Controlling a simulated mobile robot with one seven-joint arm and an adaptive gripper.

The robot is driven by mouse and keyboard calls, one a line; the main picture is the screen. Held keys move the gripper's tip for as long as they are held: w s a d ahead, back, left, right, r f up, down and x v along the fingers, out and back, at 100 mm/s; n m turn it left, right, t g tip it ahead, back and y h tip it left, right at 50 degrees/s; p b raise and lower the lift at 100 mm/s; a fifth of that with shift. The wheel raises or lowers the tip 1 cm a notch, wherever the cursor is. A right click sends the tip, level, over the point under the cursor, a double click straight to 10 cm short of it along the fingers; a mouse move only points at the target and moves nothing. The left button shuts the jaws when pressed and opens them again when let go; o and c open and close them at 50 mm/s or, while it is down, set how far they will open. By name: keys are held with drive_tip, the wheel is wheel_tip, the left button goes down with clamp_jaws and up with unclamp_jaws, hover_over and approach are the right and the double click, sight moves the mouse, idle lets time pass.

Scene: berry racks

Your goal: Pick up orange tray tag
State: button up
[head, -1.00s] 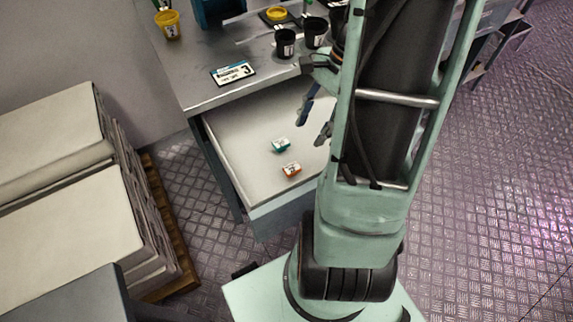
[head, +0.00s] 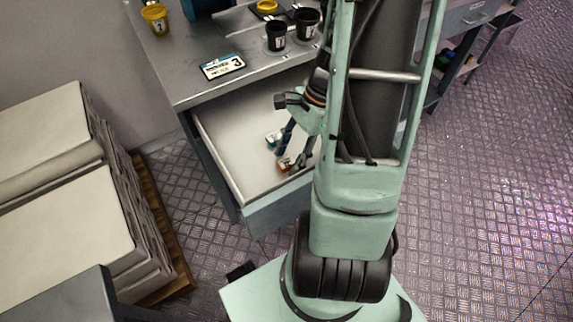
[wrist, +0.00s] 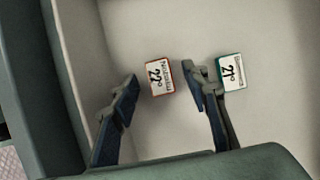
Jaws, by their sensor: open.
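The orange tray tag (head: 284,164) lies in the open drawer. In the wrist view, the orange-edged tag (wrist: 160,77) shows a white face with the number 22. My gripper (wrist: 163,80) is open, with one finger on each side of this tag in that view and nothing held. The head view shows my gripper (head: 287,160) low over the drawer, partly covering the tags. I cannot tell the height left between fingertips and tag. A green tag (wrist: 233,72) numbered 21 lies just right of the right finger; it also shows in the head view (head: 272,138).
The drawer (head: 225,125) has raised walls and an otherwise clear floor. Above it is a metal table (head: 185,75) with a number card (head: 222,67), black cups (head: 275,37) and a yellow cup (head: 155,18). Stacked pale sheets (head: 70,220) stand at the left.

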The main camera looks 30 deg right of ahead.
drive_tip(key=shift+a+f, duration=0.15)
drive_tip(key=shift+f, duration=0.15)
drive_tip(key=shift+c, duration=0.4)
drive_tip(key=c, duration=0.8)
drive_tip(key=shift+c, duration=0.2)
